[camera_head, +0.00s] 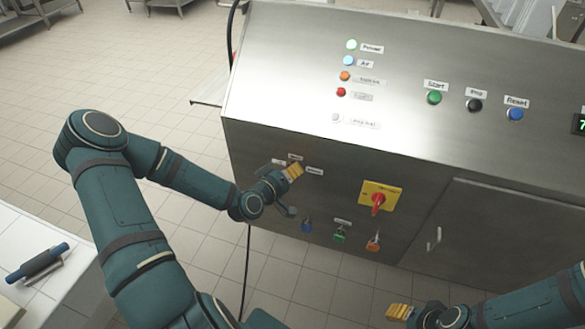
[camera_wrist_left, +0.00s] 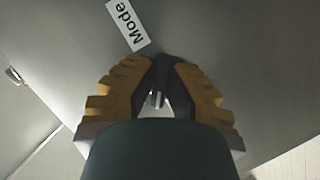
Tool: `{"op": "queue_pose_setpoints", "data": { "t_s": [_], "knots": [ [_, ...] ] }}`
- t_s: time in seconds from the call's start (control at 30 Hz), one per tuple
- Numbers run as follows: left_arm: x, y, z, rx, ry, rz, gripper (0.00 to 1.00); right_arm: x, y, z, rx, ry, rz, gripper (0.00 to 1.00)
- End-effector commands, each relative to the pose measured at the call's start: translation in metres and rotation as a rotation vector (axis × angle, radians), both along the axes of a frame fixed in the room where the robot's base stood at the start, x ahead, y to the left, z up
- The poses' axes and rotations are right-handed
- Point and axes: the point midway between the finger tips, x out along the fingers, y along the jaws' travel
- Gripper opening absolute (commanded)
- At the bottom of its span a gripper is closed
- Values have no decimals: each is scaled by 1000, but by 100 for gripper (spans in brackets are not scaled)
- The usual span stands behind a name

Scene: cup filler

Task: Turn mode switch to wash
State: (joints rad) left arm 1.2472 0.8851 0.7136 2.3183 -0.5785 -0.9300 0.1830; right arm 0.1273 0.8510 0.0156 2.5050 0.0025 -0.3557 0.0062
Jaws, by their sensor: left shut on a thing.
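My left gripper (camera_head: 294,171) is at the front panel of the steel machine, its yellow ribbed fingers shut on the mode switch. In the left wrist view the dark mode switch (camera_wrist_left: 159,78) sits between the two fingers (camera_wrist_left: 158,95), partly hidden by them. A white "Mode" label (camera_wrist_left: 128,24) is just beyond the fingertips. In the head view small labels surround the switch, one to its right (camera_head: 314,170); their text is too small to read. My right gripper (camera_head: 398,312) is low at the right, away from the panel; I cannot tell whether it is open.
A red rotary switch on a yellow plate (camera_head: 379,197) is right of my left gripper. Blue (camera_head: 307,226), green (camera_head: 340,236) and orange (camera_head: 373,243) fittings sit below. Open floor lies left.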

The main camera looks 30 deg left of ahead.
Motion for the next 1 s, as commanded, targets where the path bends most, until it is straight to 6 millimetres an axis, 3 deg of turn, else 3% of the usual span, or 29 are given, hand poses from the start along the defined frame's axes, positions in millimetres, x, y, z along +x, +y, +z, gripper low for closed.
{"op": "queue_pose_setpoints", "data": {
  "t_s": [0.37, 1.0],
  "knots": [
    [2, -1, 2, 355, 75, -3, 0, -1, 0, -6, 0, 2, 2, 47],
    [2, -1, 1, 825, 189, 1, 0, -2, 0, -45, 1, 3, 9, 47]
  ]
}}
